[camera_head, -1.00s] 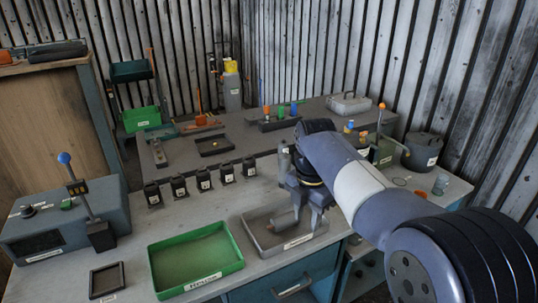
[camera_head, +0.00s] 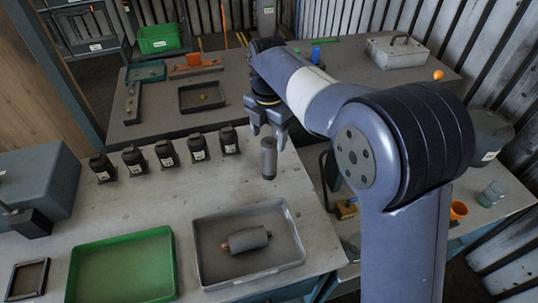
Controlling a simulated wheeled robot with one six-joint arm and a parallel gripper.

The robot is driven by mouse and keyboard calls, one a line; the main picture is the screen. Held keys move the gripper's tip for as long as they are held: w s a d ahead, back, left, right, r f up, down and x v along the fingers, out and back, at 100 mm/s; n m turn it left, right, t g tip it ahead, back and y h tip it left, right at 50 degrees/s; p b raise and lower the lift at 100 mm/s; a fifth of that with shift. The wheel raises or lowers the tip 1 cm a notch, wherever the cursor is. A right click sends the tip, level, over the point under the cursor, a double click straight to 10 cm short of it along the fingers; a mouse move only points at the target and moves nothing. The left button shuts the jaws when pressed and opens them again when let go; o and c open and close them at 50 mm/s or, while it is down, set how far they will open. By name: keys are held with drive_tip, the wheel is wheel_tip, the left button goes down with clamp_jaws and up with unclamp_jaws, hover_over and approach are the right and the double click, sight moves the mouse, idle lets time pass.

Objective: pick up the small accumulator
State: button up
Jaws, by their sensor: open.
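A slim grey cylinder (camera_head: 268,158) stands upright on the workbench near its right edge. A thicker grey cylinder (camera_head: 249,239) with a copper-coloured end lies on its side in a grey tray (camera_head: 205,262). The upright one looks smaller, but I cannot read a label that tells which is the small accumulator. My gripper (camera_head: 267,133) points down with its jaws open, in line with the top of the upright cylinder. The fingers appear just above or behind it; I cannot tell the exact gap. Nothing shows between the jaws.
A row of several black bottles (camera_head: 166,153) stands left of the upright cylinder. An empty green tray (camera_head: 122,265) lies left of the grey tray. A small dark tray (camera_head: 202,97) sits on the back bench. Clear bench top lies between the bottles and the trays.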

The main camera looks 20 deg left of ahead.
sight(269, 151)
drive_tip(key=shift+s+f, duration=0.1)
drive_tip(key=shift+f, duration=0.7)
drive_tip(key=shift+w+f+p, duration=0.15)
drive_tip(key=shift+f+p, duration=0.15)
drive_tip(key=shift+f, duration=1.05)
drive_tip(key=shift+w+f+p, duration=0.15)
drive_tip(key=shift+f+p, duration=0.1)
drive_tip(key=shift+f, duration=1.05)
drive_tip(key=shift+c, duration=0.6)
drive_tip(key=c, duration=1.2)
